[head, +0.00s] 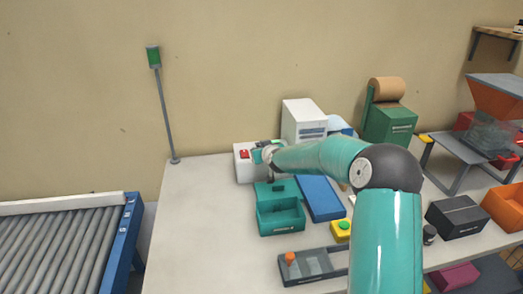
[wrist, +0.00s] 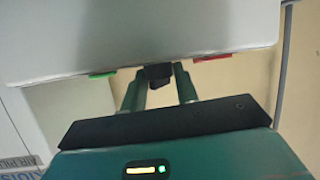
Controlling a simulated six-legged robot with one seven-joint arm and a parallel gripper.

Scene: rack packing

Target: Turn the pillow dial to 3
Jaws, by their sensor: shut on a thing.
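A low white box (head: 243,168) stands at the back left of the bench, with a red part (head: 244,154) and a green part on top. In the wrist view the white box (wrist: 140,35) fills the top, with green (wrist: 102,75) and red (wrist: 211,57) edges showing. My gripper (wrist: 158,80) reaches to it and is shut on a small dark knob, the dial (wrist: 158,73), between its two teal fingers. In the head view my gripper (head: 268,150) is at the right side of that box, partly hidden by my arm. The dial's numbers and pointer cannot be seen.
A taller white machine (head: 303,120) stands just right of the box; its lettering shows partly in the wrist view (wrist: 25,165). A teal bin (head: 280,214), a blue panel (head: 320,198) and a grey tray (head: 312,265) lie in front. The bench's left part is clear.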

